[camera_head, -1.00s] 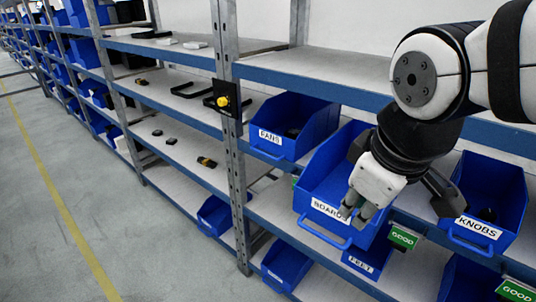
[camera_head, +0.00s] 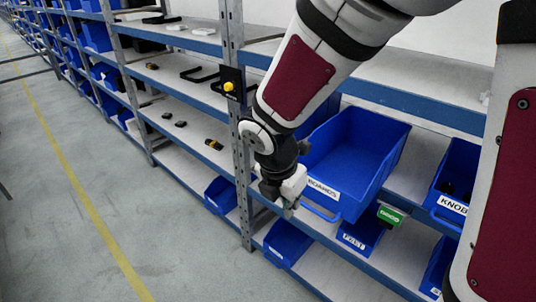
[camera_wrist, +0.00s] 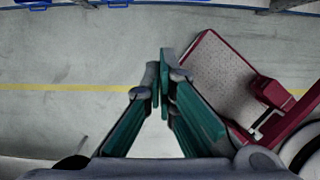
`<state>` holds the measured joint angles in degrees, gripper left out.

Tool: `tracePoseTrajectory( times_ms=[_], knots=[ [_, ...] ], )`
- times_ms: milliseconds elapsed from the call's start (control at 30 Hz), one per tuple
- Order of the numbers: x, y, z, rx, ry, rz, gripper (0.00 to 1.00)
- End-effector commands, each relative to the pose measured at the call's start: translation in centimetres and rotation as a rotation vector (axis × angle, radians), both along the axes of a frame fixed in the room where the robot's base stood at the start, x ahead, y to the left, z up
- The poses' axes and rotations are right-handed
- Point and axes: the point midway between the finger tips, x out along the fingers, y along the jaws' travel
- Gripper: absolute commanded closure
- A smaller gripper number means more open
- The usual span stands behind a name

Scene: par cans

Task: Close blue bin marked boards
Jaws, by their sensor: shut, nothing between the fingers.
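The blue bin marked BOARDS (camera_head: 365,160) sits on the middle shelf at centre right in the head view. Its white label (camera_head: 323,189) and front handle (camera_head: 322,213) face the aisle, and its front juts out past the shelf edge. The inside that shows looks empty. My gripper (camera_head: 290,208) is shut and empty, pointing down at the left of the label, in front of the rack; I cannot tell whether it touches the bin. In the wrist view the green fingers (camera_wrist: 160,75) meet above the grey floor.
The KNOBS bin (camera_head: 453,193) stands to the right and the FRET bin (camera_head: 358,238) below. A green GOOD tag (camera_head: 390,216) is on the shelf edge. A rack upright (camera_head: 243,175) stands left of my gripper. The aisle floor (camera_head: 110,220) at left is clear.

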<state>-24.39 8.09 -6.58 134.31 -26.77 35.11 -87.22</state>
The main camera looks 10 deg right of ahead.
Motion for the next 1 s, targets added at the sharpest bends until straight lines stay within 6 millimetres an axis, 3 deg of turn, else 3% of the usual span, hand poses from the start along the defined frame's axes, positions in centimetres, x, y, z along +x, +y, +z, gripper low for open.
tracePoseTrajectory(
  times_ms=[200, 367, 600, 1000],
  knots=[
    [0.6, -1.1, -4.3, -0.002, 0.006, -0.002, 1.00],
    [1.1, -1.7, -6.7, -0.001, 0.003, -0.002, 1.00],
    [3.0, -4.2, -7.0, 0.001, 0.000, -0.006, 1.00],
    [3.4, -4.7, -7.2, 0.001, 0.000, -0.003, 1.00]
  ],
)
